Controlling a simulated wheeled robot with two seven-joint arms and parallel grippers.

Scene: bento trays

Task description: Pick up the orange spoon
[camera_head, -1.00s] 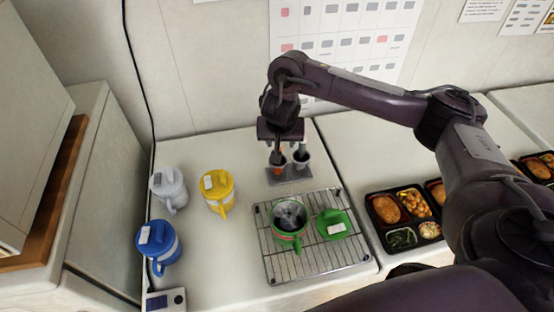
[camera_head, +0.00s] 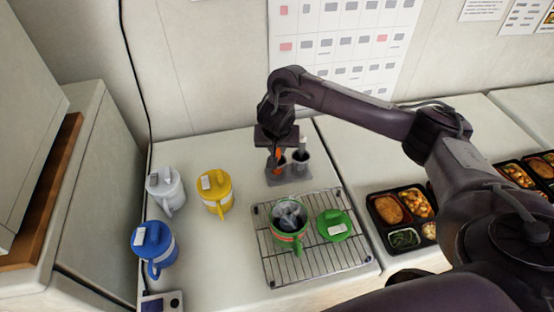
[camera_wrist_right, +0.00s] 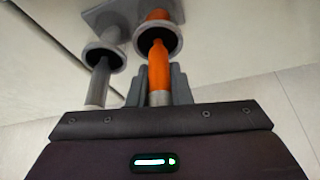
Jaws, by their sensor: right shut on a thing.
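The orange spoon (camera_wrist_right: 160,68) stands in one cup of a grey two-cup holder (camera_wrist_right: 105,18). Its handle rises out of the rim, and more orange shows beyond that rim. My right gripper (camera_wrist_right: 160,82) is shut on the handle, one grey finger on each side. In the head view the right gripper (camera_head: 276,158) is over the holder's left cup, with a bit of the orange spoon (camera_head: 281,154) showing beside the fingers. A grey utensil (camera_wrist_right: 98,82) stands in the other cup, close beside the gripper. My left gripper is out of view.
A wire rack (camera_head: 325,262) in front of the holder carries a green mug (camera_head: 284,238) and a green lid (camera_head: 334,226). Yellow (camera_head: 218,190), white (camera_head: 163,192) and blue (camera_head: 152,247) mugs stand left. Food trays (camera_head: 377,222) lie right. The counter between the yellow mug and holder is clear.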

